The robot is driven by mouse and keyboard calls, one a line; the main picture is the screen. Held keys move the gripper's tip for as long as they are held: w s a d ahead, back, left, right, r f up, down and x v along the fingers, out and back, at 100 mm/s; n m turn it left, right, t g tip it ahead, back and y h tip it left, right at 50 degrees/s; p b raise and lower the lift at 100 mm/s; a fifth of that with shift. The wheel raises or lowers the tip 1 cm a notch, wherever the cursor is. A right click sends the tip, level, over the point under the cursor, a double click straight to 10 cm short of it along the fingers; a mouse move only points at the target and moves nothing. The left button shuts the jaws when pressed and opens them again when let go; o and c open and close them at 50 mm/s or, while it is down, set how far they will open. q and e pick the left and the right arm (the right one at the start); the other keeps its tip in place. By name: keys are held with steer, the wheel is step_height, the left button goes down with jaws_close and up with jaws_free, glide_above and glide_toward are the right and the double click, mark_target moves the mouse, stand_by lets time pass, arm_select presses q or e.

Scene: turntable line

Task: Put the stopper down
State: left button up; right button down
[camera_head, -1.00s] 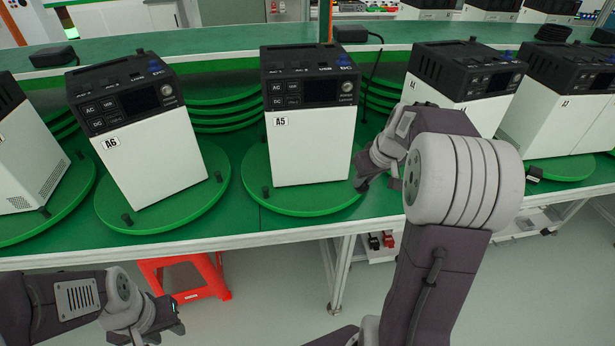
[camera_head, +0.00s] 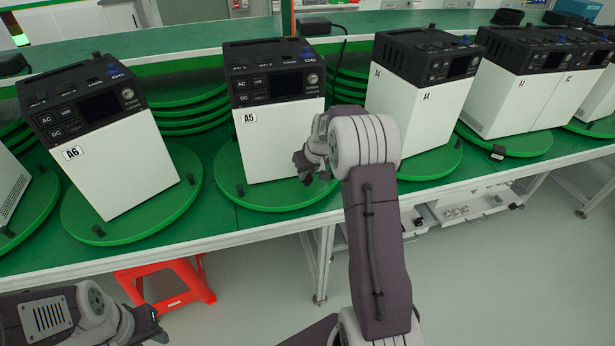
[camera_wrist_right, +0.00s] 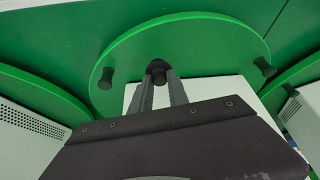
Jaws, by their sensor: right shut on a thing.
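My right gripper (camera_wrist_right: 164,84) is shut on a small black stopper (camera_wrist_right: 157,67), whose rounded dark end shows between the fingertips in the right wrist view. It is over a green round turntable (camera_wrist_right: 200,32), in front of a white box; I cannot tell whether the stopper touches the disc. In the head view my right gripper (camera_head: 309,172) is at the lower right front of box A5 (camera_head: 280,135), and the held stopper cannot be made out. My left gripper (camera_head: 153,325) is low at the left, away from the line; its jaw opening is unclear.
Other black stoppers stand on the disc at left (camera_wrist_right: 105,78) and right (camera_wrist_right: 265,66). Box A6 (camera_head: 120,165) stands left of A5 and box A4 (camera_head: 415,110) to the right, each on its turntable. A red stool (camera_head: 165,285) is below the bench.

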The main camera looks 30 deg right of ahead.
steer(key=shift+f, duration=0.8)
steer(key=c, duration=1.3)
jaws_free()
steer(key=shift+f, duration=0.1)
steer(key=shift+r, duration=0.25)
steer(key=p+v, duration=0.1)
steer(key=v, duration=1.1)
steer(key=shift+f, duration=0.1)
